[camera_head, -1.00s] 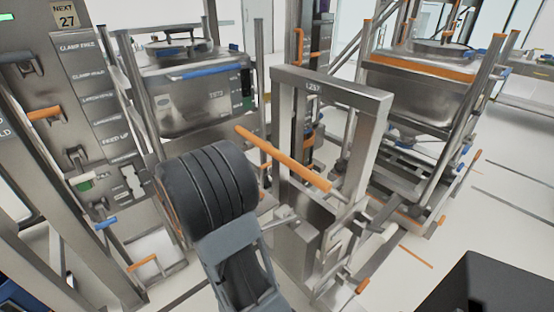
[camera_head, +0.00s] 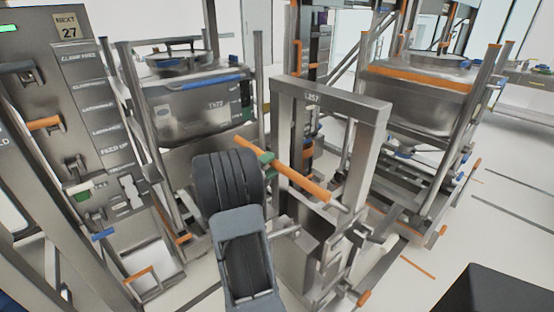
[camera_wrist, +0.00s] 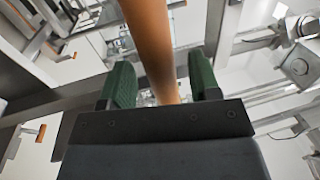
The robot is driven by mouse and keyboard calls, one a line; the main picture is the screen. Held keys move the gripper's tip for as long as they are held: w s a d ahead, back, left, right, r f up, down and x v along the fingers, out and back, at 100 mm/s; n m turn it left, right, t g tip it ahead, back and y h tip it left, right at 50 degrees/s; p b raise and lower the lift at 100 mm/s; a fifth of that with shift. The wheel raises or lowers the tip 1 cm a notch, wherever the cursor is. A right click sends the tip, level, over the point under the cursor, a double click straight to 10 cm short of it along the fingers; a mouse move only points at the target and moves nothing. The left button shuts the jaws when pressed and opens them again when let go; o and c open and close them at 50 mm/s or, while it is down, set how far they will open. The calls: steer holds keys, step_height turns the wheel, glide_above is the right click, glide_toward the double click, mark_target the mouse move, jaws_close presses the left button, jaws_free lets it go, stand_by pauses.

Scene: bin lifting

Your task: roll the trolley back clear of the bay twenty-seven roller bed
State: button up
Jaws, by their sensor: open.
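The trolley (camera_head: 374,135) is a steel upright frame labelled 257 or similar, standing in the middle of the head view. Its orange handle bar (camera_head: 304,182) slants toward me. My gripper (camera_head: 266,159) is at the upper left part of this bar, mostly hidden behind my dark arm. In the wrist view, the orange bar (camera_wrist: 152,45) passes between the two green fingers (camera_wrist: 162,84). The fingers are apart, with a gap showing on the bar's right side. A steel bin (camera_head: 200,108) stands behind left, on a framed stand. I cannot clearly make out the roller bed.
A control panel (camera_head: 95,110) with a "NEXT 27" sign (camera_head: 68,27) and several levers stands close on the left. A second bin (camera_head: 410,98) with an orange rim stands on a frame at the back right. Pale floor (camera_head: 480,225) is open at the right.

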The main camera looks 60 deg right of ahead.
steer(key=shift+x, duration=1.75)
jaws_close()
